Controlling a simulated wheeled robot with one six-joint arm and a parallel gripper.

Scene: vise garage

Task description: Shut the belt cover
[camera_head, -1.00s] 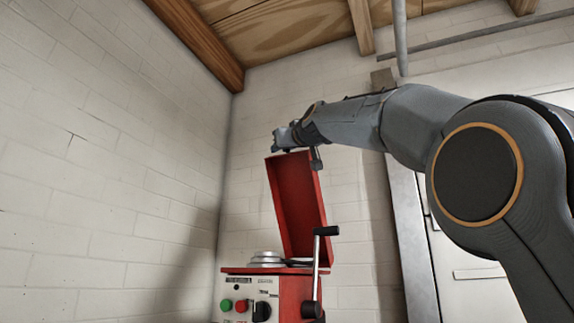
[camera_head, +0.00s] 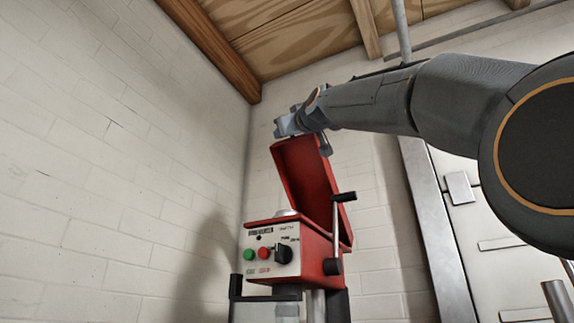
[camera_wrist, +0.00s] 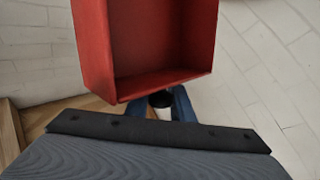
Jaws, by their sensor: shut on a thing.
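The red belt cover (camera_head: 308,172) stands raised on the red machine (camera_head: 318,262), open and leaning to the left over its top. Its hollow inner side fills the upper part of the wrist view (camera_wrist: 155,40). My gripper (camera_head: 284,129) is at the cover's upper free edge, shut on it. In the wrist view my blue-grey fingers (camera_wrist: 165,104) are at the cover's near edge, partly hidden behind it. A small part of a pale pulley (camera_head: 286,212) shows under the cover; the rest is hidden.
A crank lever with a black knob (camera_head: 344,197) stands at the machine's right side. The front panel has a green button (camera_head: 248,254), a red button (camera_head: 264,253) and a black knob (camera_head: 283,254). White brick walls stand left and behind; a pale cabinet (camera_head: 500,215) is at right.

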